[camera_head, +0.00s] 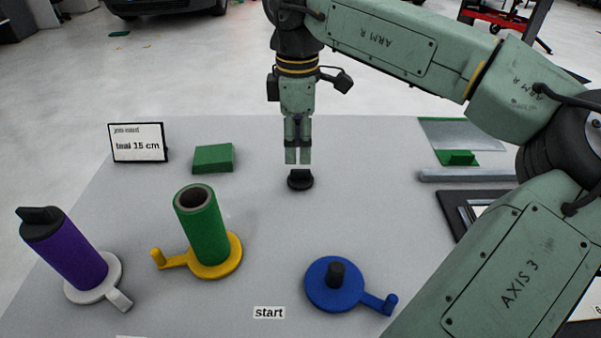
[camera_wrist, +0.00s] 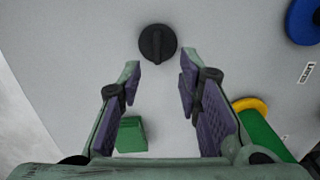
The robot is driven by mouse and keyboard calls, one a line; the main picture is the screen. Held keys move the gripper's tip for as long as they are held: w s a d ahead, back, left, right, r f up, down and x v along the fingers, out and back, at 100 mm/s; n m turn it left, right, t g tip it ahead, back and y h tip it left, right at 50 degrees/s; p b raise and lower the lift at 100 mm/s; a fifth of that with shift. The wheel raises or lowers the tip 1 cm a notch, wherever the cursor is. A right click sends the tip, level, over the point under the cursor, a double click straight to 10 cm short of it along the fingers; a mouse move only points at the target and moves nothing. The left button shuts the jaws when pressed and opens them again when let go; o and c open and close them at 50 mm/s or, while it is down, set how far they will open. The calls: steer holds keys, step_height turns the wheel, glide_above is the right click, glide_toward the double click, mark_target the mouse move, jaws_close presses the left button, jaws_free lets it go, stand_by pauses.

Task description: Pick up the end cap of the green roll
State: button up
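A black round end cap (camera_head: 300,180) with a raised ridge lies on the grey table. In the wrist view the cap (camera_wrist: 157,43) sits just beyond the fingertips, roughly centred between them. My gripper (camera_head: 298,157) points down above the cap and looks apart from it. In the wrist view my gripper (camera_wrist: 159,72) is open, with a wide gap between its purple pads and nothing in it. The green roll (camera_head: 205,228) stands on a yellow crank base (camera_head: 229,262), its hollow top uncovered. The roll also shows in the wrist view (camera_wrist: 262,137).
A purple roll (camera_head: 68,250) with a black cap stands at the left. A blue crank base (camera_head: 330,291) with a black peg is in front. A green block (camera_head: 213,158) and a sign (camera_head: 138,142) stand behind. A squeegee-like tool (camera_head: 457,158) and a bar (camera_head: 465,176) lie at the right.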

mark_target(300, 170)
steer(key=shift+w+d+f+p, duration=0.1)
steer(key=shift+f+p, duration=0.45)
steer(key=shift+f, duration=0.95)
steer(key=shift+w+d+f+p, duration=0.1)
steer(key=shift+f+p, duration=0.45)
steer(key=shift+f, duration=0.95)
steer(key=shift+c, duration=0.4)
jaws_close()
